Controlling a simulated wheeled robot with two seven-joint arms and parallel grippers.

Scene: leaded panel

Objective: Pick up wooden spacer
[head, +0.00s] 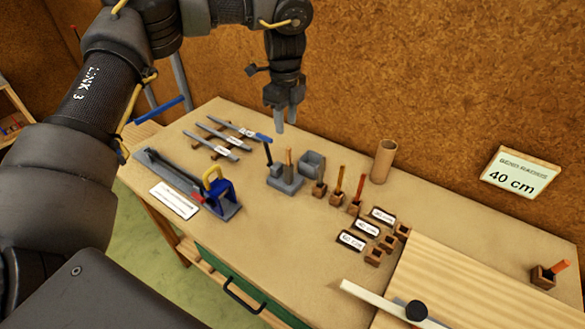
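Several small brown wooden blocks stand on the workbench (240,118) in the head view. Three bare ones, a far block (403,232), a middle block (388,243) and a near block (374,257), sit beside the length labels. I cannot tell which piece is the wooden spacer. My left gripper (286,122) hangs above the back of the bench, left of the cardboard tube and well away from the blocks. Its two fingers point down, look slightly apart and hold nothing visible. My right gripper is not in view.
A pale board (480,275) fills the right side, with a white strip (380,301).

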